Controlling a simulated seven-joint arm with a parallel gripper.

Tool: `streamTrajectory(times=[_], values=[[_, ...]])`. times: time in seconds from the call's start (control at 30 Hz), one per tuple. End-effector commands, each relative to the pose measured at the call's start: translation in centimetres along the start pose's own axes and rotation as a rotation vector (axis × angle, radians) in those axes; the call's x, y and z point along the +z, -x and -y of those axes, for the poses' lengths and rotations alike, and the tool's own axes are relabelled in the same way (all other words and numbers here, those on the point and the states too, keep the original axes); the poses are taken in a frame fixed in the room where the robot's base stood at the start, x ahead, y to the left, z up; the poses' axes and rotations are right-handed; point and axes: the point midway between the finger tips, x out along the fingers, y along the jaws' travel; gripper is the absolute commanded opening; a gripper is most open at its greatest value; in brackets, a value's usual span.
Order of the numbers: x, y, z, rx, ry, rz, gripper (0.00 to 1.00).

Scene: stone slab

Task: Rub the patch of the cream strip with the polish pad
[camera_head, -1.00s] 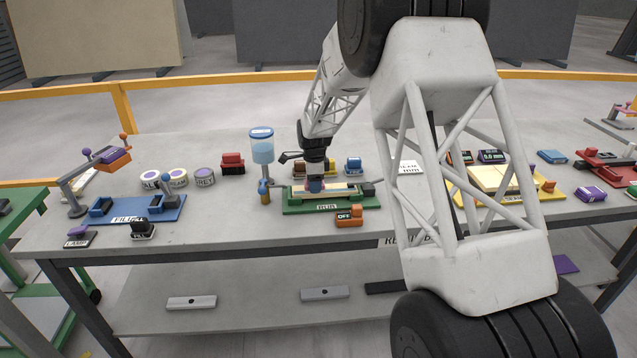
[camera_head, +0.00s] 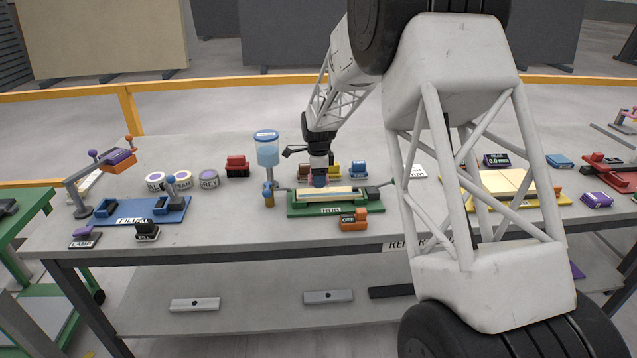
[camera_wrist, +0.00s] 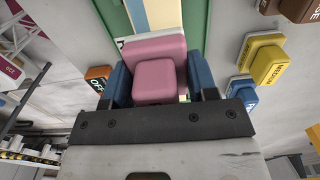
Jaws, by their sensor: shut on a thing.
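My gripper (camera_head: 320,180) is shut on a pink pad (camera_wrist: 155,62), which shows between its blue fingers in the wrist view; no label on it is visible. The cream strip (camera_head: 345,190) lies on a green board (camera_head: 335,211) marked RUB in the head view. The cream strip also shows beyond the pad in the wrist view (camera_wrist: 163,12), beside a pale blue strip. My gripper is at the board's far side, and the pad hides part of what lies below it. I cannot tell whether the pad touches the strip. The patch is not clearly visible.
A yellow block (camera_wrist: 263,60) marked MEDIUM and a blue block (camera_head: 358,169) stand behind the board. An orange OFF block (camera_head: 354,220) sits at its front. A blue-filled dispenser (camera_head: 267,153) stands to its left. A blue fixture (camera_head: 140,211) is farther left.

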Motion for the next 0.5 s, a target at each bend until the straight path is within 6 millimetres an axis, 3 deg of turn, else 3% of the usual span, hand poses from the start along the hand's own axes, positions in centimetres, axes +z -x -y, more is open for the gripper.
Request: streamTrajectory(times=[0.3,0.5], values=[[0.0,2.1,0.0,-0.001,0.000,0.000,0.34],[0.0,2.4,0.0,-0.001,0.000,0.000,0.34]])
